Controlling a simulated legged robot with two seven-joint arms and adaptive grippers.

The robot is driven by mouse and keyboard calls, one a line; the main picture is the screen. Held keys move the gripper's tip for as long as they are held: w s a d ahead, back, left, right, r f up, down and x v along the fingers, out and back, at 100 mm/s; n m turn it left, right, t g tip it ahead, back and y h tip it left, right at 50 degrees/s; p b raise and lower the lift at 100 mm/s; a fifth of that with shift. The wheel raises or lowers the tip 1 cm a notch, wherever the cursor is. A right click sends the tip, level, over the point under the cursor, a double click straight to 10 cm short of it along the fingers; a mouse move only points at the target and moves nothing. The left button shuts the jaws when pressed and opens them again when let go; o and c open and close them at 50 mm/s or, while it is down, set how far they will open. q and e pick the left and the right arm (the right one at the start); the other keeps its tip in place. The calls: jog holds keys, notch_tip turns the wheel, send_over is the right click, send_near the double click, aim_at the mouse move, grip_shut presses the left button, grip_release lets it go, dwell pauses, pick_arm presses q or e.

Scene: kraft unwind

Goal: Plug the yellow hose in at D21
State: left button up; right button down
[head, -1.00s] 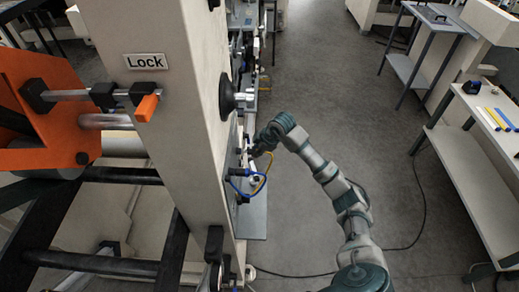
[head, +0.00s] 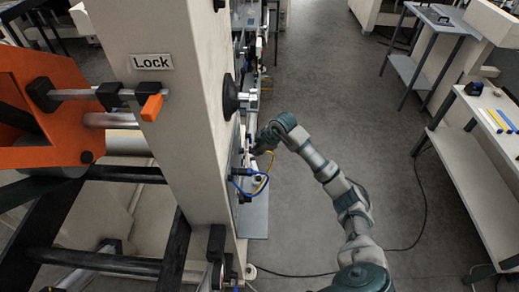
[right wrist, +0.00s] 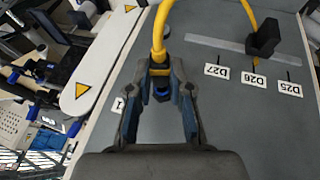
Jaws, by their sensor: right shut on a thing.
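The yellow hose (right wrist: 181,12) arches up in the right wrist view, its dark end fitting (right wrist: 160,80) between the fingertips of my right gripper (right wrist: 160,82). The gripper is shut on this fitting. In the head view, my right gripper (head: 255,148) is beside the tall machine's side, and the yellow hose (head: 268,172) hangs below it. The grey panel (right wrist: 225,110) bears labels D27 (right wrist: 215,71), D26 (right wrist: 252,80) and D25 (right wrist: 290,89). I cannot read a D21 label. Whether the fitting touches the panel is unclear. My left gripper is out of view.
A blue hose (head: 236,186) loops close to the yellow one. A black fitting (right wrist: 264,38) stands on the panel above D26. A black knob (head: 231,97) sticks out from the machine. The floor aisle (head: 335,90) is open; a shelf table (head: 475,160) stands at right.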

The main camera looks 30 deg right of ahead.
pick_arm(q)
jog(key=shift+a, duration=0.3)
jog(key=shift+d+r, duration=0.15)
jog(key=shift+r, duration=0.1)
pick_arm(e)
jog(key=shift+w, duration=0.1)
pick_arm(q)
jog(key=shift+p, duration=0.3)
pick_arm(e)
jog(key=shift+a, duration=0.3)
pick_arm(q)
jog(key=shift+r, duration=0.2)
pick_arm(e)
jog(key=shift+w+a+r, duration=0.1)
pick_arm(q)
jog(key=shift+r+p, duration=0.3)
jog(key=shift+p, duration=0.15)
pick_arm(e)
jog(key=shift+w+a, duration=0.1)
jog(key=shift+a, duration=0.15)
jog(key=c, duration=1)
grip_release()
